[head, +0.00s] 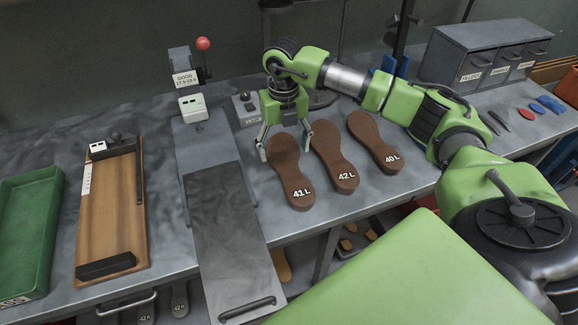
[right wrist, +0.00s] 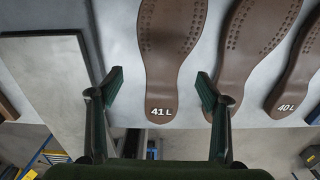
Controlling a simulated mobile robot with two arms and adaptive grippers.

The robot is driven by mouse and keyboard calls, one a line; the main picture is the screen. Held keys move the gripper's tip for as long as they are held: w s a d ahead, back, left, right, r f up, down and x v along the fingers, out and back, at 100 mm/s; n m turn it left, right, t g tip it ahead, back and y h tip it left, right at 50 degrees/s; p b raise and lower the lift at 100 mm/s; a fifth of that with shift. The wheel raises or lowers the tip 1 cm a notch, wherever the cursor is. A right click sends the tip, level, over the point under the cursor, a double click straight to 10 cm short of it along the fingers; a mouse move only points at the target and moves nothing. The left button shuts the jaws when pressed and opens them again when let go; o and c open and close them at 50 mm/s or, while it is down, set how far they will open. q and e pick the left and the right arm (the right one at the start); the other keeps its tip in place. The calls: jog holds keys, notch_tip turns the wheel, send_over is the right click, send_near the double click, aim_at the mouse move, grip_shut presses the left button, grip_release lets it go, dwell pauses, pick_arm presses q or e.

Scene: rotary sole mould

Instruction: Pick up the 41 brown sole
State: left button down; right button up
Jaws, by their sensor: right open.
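The brown sole marked 41 L (head: 290,178) lies flat on the grey bench, leftmost of three brown soles. In the right wrist view the same sole (right wrist: 168,45) runs between my fingers, its label end toward the bottom. My right gripper (head: 285,147) is open over the sole's far part, one finger on each side. In the right wrist view the open right gripper (right wrist: 158,88) has clear gaps beside the sole, and its height above the bench is hard to tell. My left gripper is not in view.
The 42 L sole (head: 334,160) lies close on the right, near the right finger; the 40 L sole (head: 374,143) is farther right. A metal plate fixture (head: 229,235) stands left of the soles. A wooden board (head: 112,215) and green tray (head: 25,230) are farther left.

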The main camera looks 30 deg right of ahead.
aim_at(287, 167)
jog(key=shift+s+d+f+p, duration=0.1)
jog(key=shift+s+f+p, duration=0.15)
jog(key=shift+f+p, duration=0.3)
jog(key=shift+s+d+f+p, duration=0.1)
jog(key=shift+s+f+p, duration=0.15)
jog(key=shift+f, duration=0.35)
notch_tip(287, 167, down, 2)
jog(key=shift+f+p, duration=0.15)
jog(key=shift+p, duration=0.2)
jog(key=shift+f, duration=0.35)
jog(key=shift+w+f, duration=0.1)
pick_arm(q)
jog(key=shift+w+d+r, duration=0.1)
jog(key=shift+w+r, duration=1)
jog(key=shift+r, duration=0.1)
pick_arm(e)
jog(key=c, duration=1.3)
